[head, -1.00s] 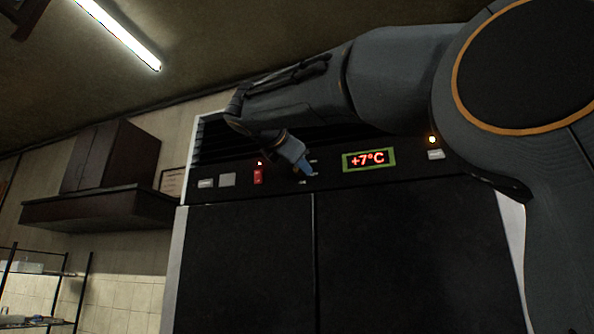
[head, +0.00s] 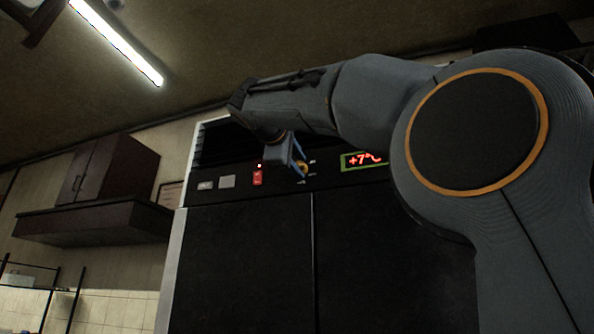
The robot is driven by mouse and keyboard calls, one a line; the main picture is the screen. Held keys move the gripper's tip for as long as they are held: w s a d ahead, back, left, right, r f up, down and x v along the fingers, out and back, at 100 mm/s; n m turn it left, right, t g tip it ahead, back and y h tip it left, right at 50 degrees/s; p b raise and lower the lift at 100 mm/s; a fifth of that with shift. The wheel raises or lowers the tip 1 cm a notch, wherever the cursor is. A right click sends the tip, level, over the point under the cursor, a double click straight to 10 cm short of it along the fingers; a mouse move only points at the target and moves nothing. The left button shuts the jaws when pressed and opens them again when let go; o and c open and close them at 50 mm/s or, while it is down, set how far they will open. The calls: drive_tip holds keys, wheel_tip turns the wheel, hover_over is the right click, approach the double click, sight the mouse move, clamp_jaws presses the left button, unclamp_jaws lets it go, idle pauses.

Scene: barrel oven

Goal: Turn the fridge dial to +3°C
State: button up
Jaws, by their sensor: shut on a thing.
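The fridge (head: 245,265) is a wide dark cabinet with two doors and a control strip above them. Its display (head: 364,160) reads +7°C in red inside a green frame, with its right end partly covered by my arm.
A dark hood-like cabinet (head: 95,215) hangs on the left wall, above a wire shelf (head: 40,290). The space before the doors is clear.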

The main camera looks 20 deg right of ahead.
drive_tip(key=shift+f+m+b, duration=0.15)
drive_tip(key=shift+m+b, duration=0.85)
drive_tip(key=shift+m, duration=1.3)
drive_tip(key=o, duration=1)
drive_tip(key=shift+s+a, duration=0.1)
drive_tip(key=shift+b+v, duration=0.75)
drive_tip(key=shift+v, duration=3.05)
